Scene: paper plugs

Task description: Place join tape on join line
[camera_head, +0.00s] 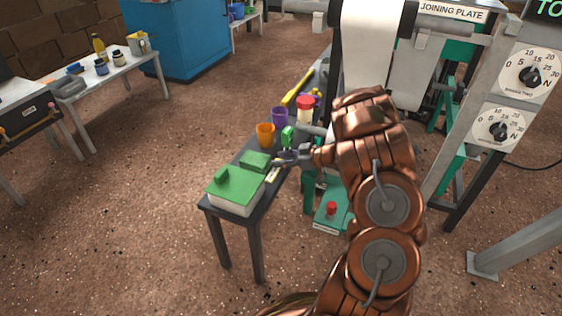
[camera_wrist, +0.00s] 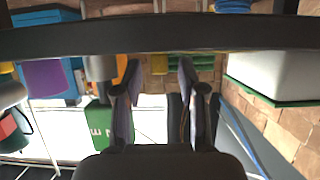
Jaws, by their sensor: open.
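My gripper (camera_head: 284,157) hovers at the dark bench's right edge, close to a small green block and a pale strip (camera_head: 273,174). In the wrist view my gripper (camera_wrist: 158,72) has its two dark fingers apart, with nothing held between them. A green item with pale lettering (camera_wrist: 99,118) shows behind the left finger. I cannot tell for sure which item is the join tape. White paper (camera_head: 372,50) hangs over the machine beside a sign reading JOINING PLATE (camera_head: 452,12). No join line can be made out; my arm hides part of the machine.
The narrow bench (camera_head: 228,222) holds a white box with green lid (camera_head: 236,192), a flat green block (camera_head: 256,160), an orange cup (camera_head: 265,134), a purple cup (camera_head: 280,117) and a red-topped jar (camera_head: 305,108). Machine posts and dials (camera_head: 500,128) stand right.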

